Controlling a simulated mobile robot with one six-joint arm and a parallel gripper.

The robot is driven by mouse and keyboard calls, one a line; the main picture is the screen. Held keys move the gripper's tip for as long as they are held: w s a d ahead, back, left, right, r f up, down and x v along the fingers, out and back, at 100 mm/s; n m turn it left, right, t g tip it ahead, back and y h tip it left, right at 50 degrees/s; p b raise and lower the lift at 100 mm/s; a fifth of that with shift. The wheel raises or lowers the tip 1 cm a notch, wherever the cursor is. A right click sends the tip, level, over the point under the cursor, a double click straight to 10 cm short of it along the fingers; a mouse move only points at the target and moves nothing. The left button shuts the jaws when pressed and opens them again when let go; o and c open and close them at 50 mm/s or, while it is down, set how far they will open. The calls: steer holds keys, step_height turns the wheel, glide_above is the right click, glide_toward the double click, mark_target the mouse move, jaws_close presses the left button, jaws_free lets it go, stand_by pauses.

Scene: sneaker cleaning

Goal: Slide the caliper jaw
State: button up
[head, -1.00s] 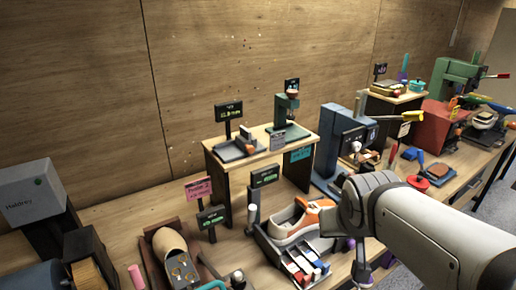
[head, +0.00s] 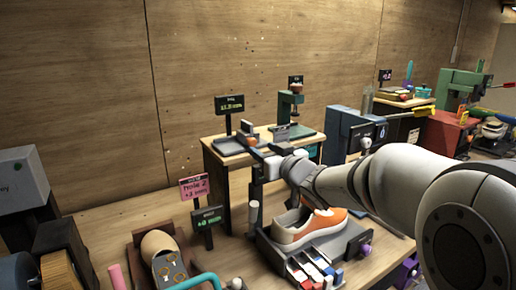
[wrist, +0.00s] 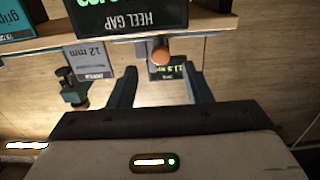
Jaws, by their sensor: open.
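The caliper (head: 230,146) is a dark grey device on the small raised wooden stand, with pale blocks and an orange-brown round knob. In the wrist view the knob (wrist: 161,52) shows end-on between my fingertips, with no clear contact. My gripper (wrist: 160,72) is open around the knob's line. In the head view my gripper (head: 265,160) is at the stand's front edge, just before the caliper, and partly hides it. A dark display (head: 229,103) stands behind the caliper, its digits small. The wrist view shows a HEEL GAP sign (wrist: 145,18).
A 12 mm card (wrist: 90,60) and a green press (head: 291,108) are beside the caliper on the stand (head: 218,163). An orange and white sneaker (head: 308,228) sits in a tray below my arm. A pink sign (head: 194,187) stands left.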

mark_target(254, 143)
steer(key=x, duration=0.5)
steer(key=shift+w, duration=0.1)
jaws_close()
stand_by(0.3)
